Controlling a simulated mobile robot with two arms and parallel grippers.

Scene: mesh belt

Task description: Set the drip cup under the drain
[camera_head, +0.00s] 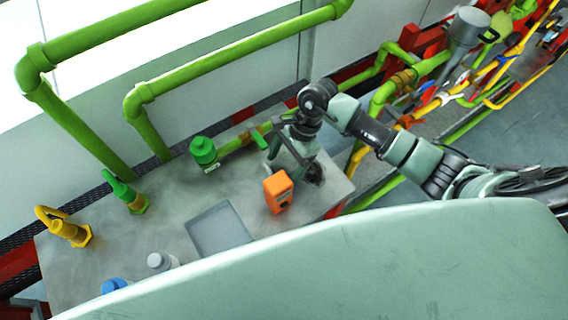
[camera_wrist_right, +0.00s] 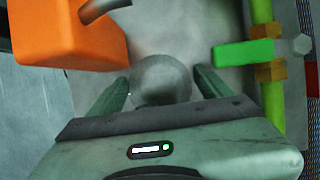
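A round grey object, probably the drip cup (camera_wrist_right: 160,80), sits between the two fingers of my right gripper (camera_wrist_right: 161,82) in the right wrist view. The fingers lie close along both its sides; whether they press on it cannot be told. In the head view my right gripper (camera_head: 280,160) points down over the grey bench, between an orange box (camera_head: 278,192) and a green valve handle (camera_head: 259,138). The handle (camera_wrist_right: 246,54) is right of the cup in the wrist view. The drain opening cannot be made out. My left gripper is not in view.
The orange box (camera_wrist_right: 68,32) stands close left of the fingers in the wrist view. A shallow grey tray (camera_head: 218,230), a small grey bottle (camera_head: 160,262), green pipes (camera_head: 148,120) and a yellow hooked fitting (camera_head: 66,228) are further left. My pale body covers the front.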

